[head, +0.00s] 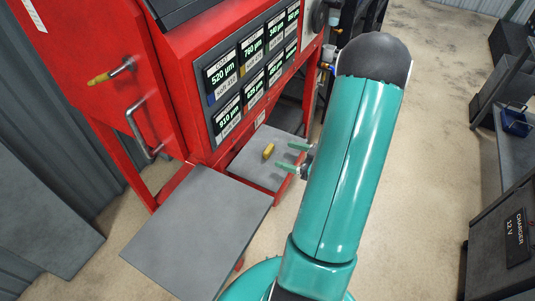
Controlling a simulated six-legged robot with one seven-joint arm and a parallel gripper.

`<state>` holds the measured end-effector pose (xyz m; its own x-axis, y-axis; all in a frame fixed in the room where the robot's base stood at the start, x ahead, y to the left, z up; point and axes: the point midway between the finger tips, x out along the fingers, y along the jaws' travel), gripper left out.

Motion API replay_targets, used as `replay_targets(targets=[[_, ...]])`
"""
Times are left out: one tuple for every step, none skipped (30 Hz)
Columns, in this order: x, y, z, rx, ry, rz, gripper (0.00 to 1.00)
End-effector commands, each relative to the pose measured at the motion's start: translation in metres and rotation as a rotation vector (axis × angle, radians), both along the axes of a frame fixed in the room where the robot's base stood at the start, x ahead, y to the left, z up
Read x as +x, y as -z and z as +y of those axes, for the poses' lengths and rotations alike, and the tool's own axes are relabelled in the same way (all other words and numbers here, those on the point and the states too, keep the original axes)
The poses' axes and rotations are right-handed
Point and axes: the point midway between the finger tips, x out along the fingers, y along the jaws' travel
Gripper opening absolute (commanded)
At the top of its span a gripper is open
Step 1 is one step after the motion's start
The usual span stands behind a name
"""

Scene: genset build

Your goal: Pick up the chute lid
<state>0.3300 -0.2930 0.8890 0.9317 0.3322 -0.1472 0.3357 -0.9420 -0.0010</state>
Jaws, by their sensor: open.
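What looks like the chute lid (247,166) is a flat grey panel low on the front of the red machine, below its displays. A small yellow handle (268,151) stands up from it. My gripper (283,155) has two teal fingers, spread apart and empty, just right of the yellow handle. The fingers point left toward the handle, and it looks apart from them. My arm hides part of the area right of the panel.
The red machine (170,60) has a display panel (253,75) and a protruding door handle (140,130). A larger grey plate (195,235) juts out in front. A shelf and a charger box (500,240) stand at the right. Floor (435,100) is open between.

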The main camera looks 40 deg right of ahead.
Motion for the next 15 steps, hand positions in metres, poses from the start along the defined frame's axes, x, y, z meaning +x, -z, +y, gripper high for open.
replay_targets(targets=[[0.009,0.001,0.003,-0.001,-0.003,0.0,0.71],[0.012,0.002,0.004,-0.001,-0.003,0.0,0.71],[0.016,0.002,0.005,0.0,-0.002,0.0,0.71],[0.018,0.003,0.006,0.0,-0.002,0.0,0.71],[0.02,0.003,0.007,0.0,-0.001,0.0,0.71],[0.022,0.003,0.008,0.0,-0.002,0.0,0.71],[0.025,0.003,0.009,0.0,-0.002,0.0,0.71],[0.027,0.004,0.01,0.0,-0.003,0.0,0.71],[0.032,0.004,0.011,-0.001,-0.003,0.001,0.71],[0.036,0.004,0.013,0.0,-0.002,0.0,0.71],[0.04,0.004,0.015,0.0,-0.003,0.0,0.71],[0.047,0.005,0.018,0.0,-0.004,0.0,0.71],[0.052,0.005,0.02,0.001,-0.004,0.0,0.71],[0.056,0.006,0.021,0.0,-0.004,0.001,0.71],[0.061,0.007,0.022,-0.001,-0.002,0.001,0.71]])
